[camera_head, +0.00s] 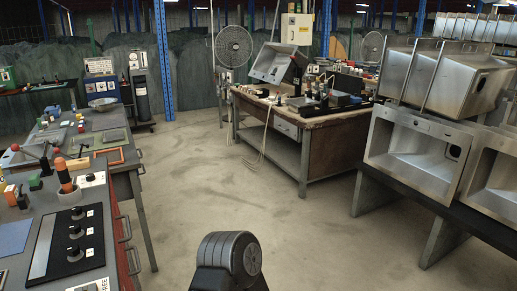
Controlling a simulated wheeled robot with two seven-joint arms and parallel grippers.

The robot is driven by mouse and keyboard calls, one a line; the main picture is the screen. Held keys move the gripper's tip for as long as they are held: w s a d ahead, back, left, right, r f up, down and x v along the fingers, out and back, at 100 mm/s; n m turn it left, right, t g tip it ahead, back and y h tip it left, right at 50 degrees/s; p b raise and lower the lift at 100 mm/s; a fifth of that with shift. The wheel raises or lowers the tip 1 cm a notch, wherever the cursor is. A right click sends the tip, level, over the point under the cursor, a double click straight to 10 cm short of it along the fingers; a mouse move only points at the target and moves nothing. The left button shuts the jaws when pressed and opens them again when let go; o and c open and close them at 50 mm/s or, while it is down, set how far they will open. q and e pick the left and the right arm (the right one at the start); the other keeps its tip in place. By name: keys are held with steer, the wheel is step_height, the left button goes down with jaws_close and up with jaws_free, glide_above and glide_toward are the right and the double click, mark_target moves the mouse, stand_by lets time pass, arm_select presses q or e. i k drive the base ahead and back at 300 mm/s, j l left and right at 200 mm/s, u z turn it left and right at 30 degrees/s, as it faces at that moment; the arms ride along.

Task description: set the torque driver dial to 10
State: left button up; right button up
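A black panel (80,241) with several round knobs, small white labels and a grey slotted strip lies on the grey workbench (25,220) at the lower left. Beside that tool, a white box (88,180) carries a small dark knob. I cannot tell which of these is the torque driver dial, and any settings are too small to read. Neither of my grippers shows. A dark rounded part at the bottom centre looks like part of my own body.
Green and orange blocks (35,183) and red-knobbed levers (45,160) crowd the left bench. A wooden-topped workbench (310,150) stands at the back centre. The concrete floor (300,235) between is clear.

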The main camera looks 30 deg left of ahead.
mark_target(89, 177)
steer(key=i+l+u, duration=0.15)
steer(key=i, duration=0.3)
steer(key=i+l+u, duration=0.15)
steer(key=i, duration=0.3)
steer(key=i+j+u, duration=0.2)
steer(key=i+u, duration=1)
steer(key=i+l+u, duration=0.1)
steer(key=i+u, duration=0.15)
steer(key=u, duration=0.15)
steer(key=i+u, duration=0.7)
steer(key=i, duration=0.25)
